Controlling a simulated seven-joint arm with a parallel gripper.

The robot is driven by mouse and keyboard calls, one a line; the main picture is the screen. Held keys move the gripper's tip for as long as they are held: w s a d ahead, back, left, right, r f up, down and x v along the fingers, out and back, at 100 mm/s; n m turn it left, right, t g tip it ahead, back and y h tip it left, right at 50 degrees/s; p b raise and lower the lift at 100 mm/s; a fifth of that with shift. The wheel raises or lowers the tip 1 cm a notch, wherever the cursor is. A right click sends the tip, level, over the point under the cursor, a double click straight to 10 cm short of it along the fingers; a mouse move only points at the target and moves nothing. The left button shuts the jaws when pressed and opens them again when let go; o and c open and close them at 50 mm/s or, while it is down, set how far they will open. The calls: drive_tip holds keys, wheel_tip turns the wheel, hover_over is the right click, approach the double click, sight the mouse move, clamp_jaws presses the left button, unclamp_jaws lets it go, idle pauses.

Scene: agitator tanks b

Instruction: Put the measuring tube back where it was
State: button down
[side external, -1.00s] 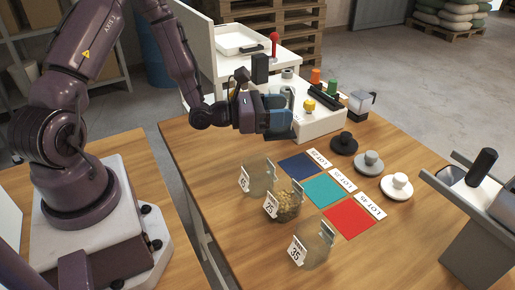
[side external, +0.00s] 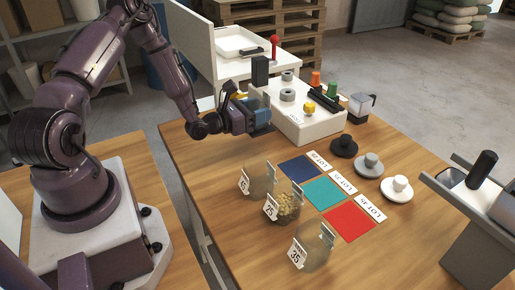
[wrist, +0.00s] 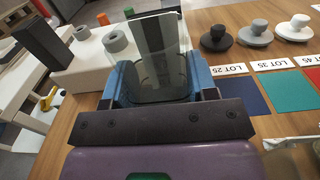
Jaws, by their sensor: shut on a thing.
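My gripper (wrist: 160,88) has blue fingers and is shut on a clear, smoky tube-like vessel (wrist: 158,55), which I take to be the measuring tube. Its pale rim stands up between the fingers in the wrist view. In the side view my gripper (side external: 262,115) is above the table, just left of the white box (side external: 310,122); the held vessel is hard to make out there. Two grey rings (side external: 287,95) sit on the box top, and one also shows in the wrist view (wrist: 115,41). I cannot tell which spot the tube came from.
A black upright block (side external: 260,70) stands at the box's left end. Several labelled clear jars (side external: 316,248), coloured mats (side external: 350,218) and black, grey and white lids (side external: 368,163) occupy the table. The table's front left (side external: 200,160) is clear.

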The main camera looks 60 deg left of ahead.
wheel_tip(320, 180, down, 8)
drive_tip(key=shift+r, duration=0.1)
idle(0.4)
drive_tip(key=shift+c, duration=2.1)
unclamp_jaws()
